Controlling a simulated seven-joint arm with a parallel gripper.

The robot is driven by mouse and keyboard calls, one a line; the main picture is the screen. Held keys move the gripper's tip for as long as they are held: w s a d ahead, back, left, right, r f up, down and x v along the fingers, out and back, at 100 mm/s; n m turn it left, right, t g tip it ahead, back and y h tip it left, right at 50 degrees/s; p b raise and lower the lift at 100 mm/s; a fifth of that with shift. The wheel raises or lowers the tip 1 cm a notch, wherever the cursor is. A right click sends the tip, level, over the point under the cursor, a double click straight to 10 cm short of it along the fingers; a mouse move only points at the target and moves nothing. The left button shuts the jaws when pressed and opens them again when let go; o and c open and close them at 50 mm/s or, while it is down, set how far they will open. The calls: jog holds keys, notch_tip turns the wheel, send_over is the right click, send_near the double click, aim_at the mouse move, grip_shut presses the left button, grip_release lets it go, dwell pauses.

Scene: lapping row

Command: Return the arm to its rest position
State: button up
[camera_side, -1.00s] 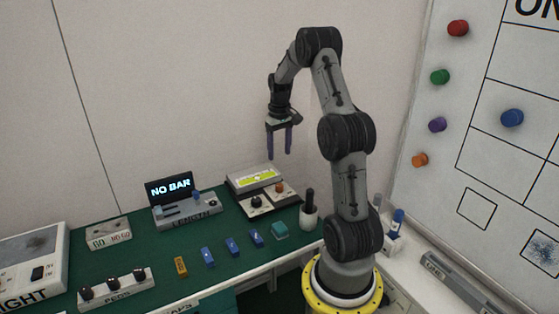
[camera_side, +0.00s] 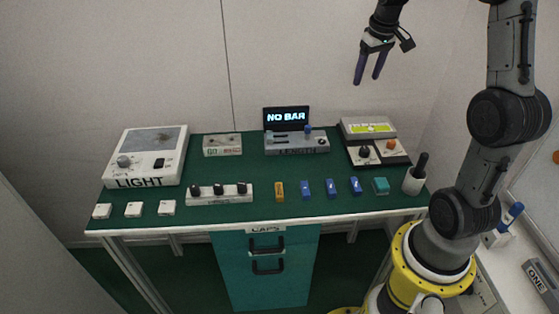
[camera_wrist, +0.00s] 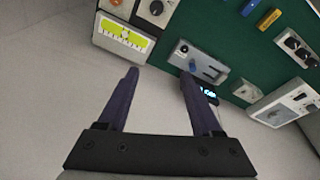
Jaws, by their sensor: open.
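My gripper (camera_side: 369,80) hangs in the air above the back right of the green bench, high over the meter box (camera_side: 368,128). Its two purple fingers are apart with nothing between them. In the wrist view my gripper (camera_wrist: 160,85) also shows open and empty, with the bench upside down beyond it. My arm stands bent on its yellow base at the right of the side view.
The green bench top (camera_side: 240,175) bears the LIGHT box (camera_side: 145,155), a peg block (camera_side: 221,193), the length gauge reading NO BAR (camera_side: 296,143), a yellow block (camera_side: 279,191), several blue blocks (camera_side: 331,188), a teal block (camera_side: 380,186) and a dark-handled cup (camera_side: 414,181). The air around my gripper is clear.

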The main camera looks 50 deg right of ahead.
jog(key=s+a+r+n+t, duration=0.2)
jog(key=a+r, duration=0.2)
jog(key=a, duration=0.6)
jog(key=s+a+r+n+t, duration=0.1)
jog(key=s+a+r+n, duration=0.1)
jog(key=a+r, duration=0.5)
jog(key=s+a+f+y, duration=0.1)
jog(key=s+a+f, duration=0.7)
jog(key=s, duration=0.5)
jog(key=shift+a+f+n+t+y, duration=0.2)
jog(key=shift+a+n+t+y, duration=0.15)
jog(key=shift+a, duration=0.8)
jog(key=shift+s, duration=0.1)
